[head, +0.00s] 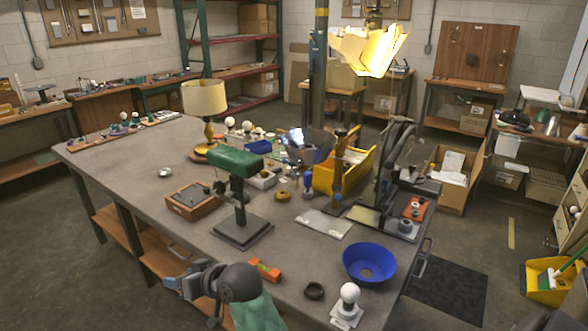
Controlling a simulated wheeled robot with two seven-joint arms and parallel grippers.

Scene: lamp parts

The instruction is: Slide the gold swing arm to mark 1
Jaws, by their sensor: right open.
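My right gripper (190,288) is at the lower left, over the front edge of the grey workbench (130,165). Its jaws are open and it appears to hold nothing. I cannot clearly pick out the gold swing arm. A brownish-gold upright post (339,165) with dark fittings stands at the middle right of the bench, well away from my gripper, and may be part of it. A flat pale plate (324,222) lies in front of it. No mark number is readable at this size. My left gripper is not in view.
A green-headed stand (236,162) rises mid-bench. A blue bowl (369,263), a white bulb on a base (348,300), a dark ring (314,291) and an orange level (264,270) lie along the front. A yellow bin (355,170) and a dark press-like machine (388,180) stand at right.

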